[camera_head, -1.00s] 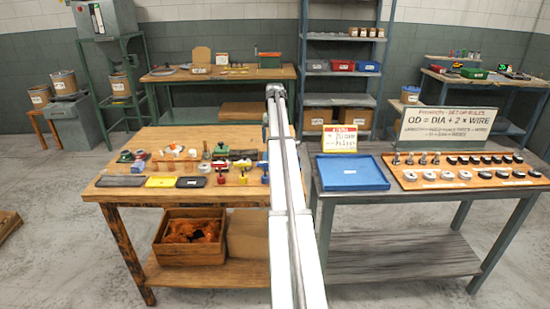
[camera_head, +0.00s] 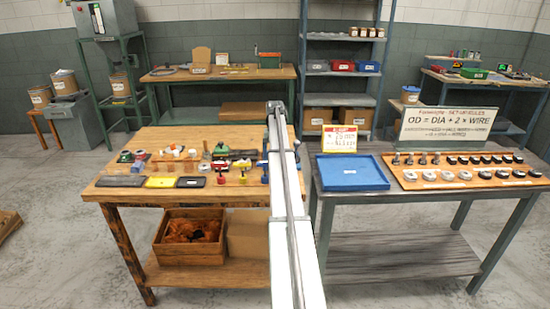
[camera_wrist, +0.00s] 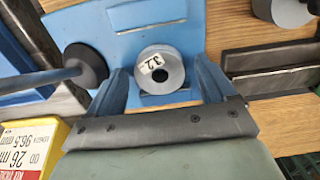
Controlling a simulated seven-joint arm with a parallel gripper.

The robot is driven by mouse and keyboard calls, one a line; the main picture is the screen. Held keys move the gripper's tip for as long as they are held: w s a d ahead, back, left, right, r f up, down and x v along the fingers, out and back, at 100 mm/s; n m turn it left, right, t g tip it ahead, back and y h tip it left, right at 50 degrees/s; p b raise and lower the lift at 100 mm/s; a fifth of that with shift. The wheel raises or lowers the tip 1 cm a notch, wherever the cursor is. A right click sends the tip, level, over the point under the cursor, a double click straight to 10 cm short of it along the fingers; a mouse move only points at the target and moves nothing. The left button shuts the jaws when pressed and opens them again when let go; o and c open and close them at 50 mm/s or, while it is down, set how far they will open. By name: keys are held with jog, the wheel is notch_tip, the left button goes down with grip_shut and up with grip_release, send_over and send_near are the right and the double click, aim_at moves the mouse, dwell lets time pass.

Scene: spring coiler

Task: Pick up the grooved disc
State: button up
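In the wrist view a grey grooved disc (camera_wrist: 160,72) with a central hole and a white "3.2" label sits against a blue fixture (camera_wrist: 120,37). My gripper (camera_wrist: 163,84) is open, with one blue finger on each side of the disc. Gaps show between the disc and both fingers. The disc's groove cannot be made out from this side. In the head view my arm hides the gripper, and I cannot pick out the disc there.
A black round knob on a blue rod (camera_wrist: 86,66) is close to the left finger. Another grey round part (camera_wrist: 290,10) is at the upper right. A yellow-and-white sign (camera_wrist: 22,150) is at lower left. In the head view a blue tray (camera_head: 352,173) lies right of my arm.

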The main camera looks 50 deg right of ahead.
jog(key=c, duration=1.4)
jog(key=shift+o, duration=0.2)
jog(key=shift+r, duration=0.1)
